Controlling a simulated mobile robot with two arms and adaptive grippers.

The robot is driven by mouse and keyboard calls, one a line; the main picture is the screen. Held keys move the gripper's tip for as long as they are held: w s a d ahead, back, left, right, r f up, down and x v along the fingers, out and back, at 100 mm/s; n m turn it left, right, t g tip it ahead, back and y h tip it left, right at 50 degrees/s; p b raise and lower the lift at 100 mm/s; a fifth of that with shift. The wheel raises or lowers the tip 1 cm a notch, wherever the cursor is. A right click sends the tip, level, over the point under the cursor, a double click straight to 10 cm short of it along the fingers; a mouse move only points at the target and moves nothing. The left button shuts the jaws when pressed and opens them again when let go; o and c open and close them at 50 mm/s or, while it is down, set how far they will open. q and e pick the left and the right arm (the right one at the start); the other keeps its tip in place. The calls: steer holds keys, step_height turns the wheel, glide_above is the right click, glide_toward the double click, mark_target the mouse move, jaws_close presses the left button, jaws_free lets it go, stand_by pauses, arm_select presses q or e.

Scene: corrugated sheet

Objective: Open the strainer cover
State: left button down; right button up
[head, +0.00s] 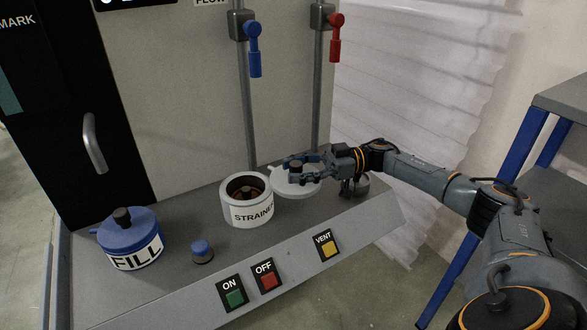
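The strainer (247,201) is a white cylinder with a black "STRAINER" label, standing on the grey console. Its top is uncovered and its dark inside with a brownish part shows. The white round strainer cover (297,189) lies out to the right of the strainer, roughly level, its left edge close to the strainer's rim. My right gripper (291,170) is over the cover, coming from the right, with its two fingers spread apart. Whether the fingers touch the cover is not clear. My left gripper is not in view.
A blue FILL pot (130,239) and a small blue-topped knob (201,251) stand left on the console. ON, OFF and VENT buttons line the front. Blue (254,48) and red (336,38) valve handles hang on pipes behind. A blue-legged table (535,130) stands right.

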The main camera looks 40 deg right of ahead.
steer(key=shift+w+a+r, duration=0.1)
steer(key=shift+w, duration=0.05)
steer(key=v, duration=1.2)
stand_by(0.3)
